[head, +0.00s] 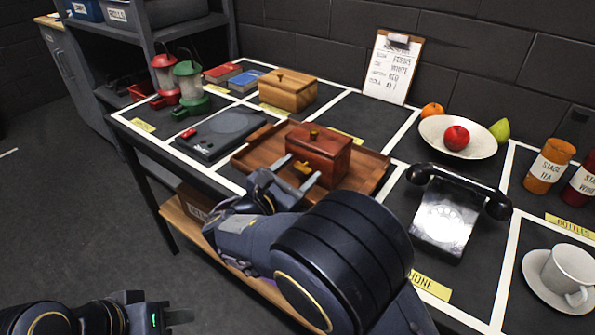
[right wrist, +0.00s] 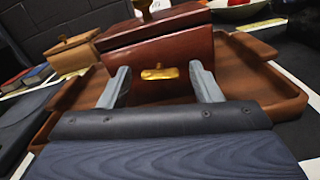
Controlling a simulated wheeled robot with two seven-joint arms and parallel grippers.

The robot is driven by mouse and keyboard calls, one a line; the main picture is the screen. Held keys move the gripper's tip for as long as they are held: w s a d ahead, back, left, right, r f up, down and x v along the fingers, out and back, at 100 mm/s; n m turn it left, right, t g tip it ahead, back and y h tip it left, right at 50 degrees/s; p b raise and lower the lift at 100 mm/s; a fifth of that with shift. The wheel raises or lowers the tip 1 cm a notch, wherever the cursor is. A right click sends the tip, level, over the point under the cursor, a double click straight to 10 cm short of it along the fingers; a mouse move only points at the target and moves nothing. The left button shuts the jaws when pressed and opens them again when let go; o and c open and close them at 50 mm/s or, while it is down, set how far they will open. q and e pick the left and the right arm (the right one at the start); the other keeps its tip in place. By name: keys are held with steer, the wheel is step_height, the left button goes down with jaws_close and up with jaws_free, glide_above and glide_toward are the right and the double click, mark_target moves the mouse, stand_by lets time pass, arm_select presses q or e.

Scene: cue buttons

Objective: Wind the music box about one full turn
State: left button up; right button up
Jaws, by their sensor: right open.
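The music box is a dark red wooden box (head: 320,150) with a brass knob on its lid, standing on a brown wooden tray (head: 368,178). A brass winding key (head: 304,167) sticks out of its front. In the right wrist view the key (right wrist: 159,73) lies roughly level, between the fingers and beyond their tips. My right gripper (head: 300,174) is open in front of the box, its fingers either side of the key and apart from it. The right wrist view also shows its fingers (right wrist: 160,88). My left gripper (head: 180,317) is low at the bottom left, away from the table; its fingers are unclear.
A black telephone (head: 450,212) stands right of the tray. A dark flat device (head: 222,132) lies left of it, with a lighter wooden box (head: 288,90) behind. Two lanterns, red (head: 165,78) and green (head: 188,82), stand at the left corner. A fruit bowl (head: 457,137) is behind the telephone.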

steer(key=shift+p+v, duration=0.4)
steer(key=shift+v, duration=3.5)
steer(key=shift+c, duration=0.2)
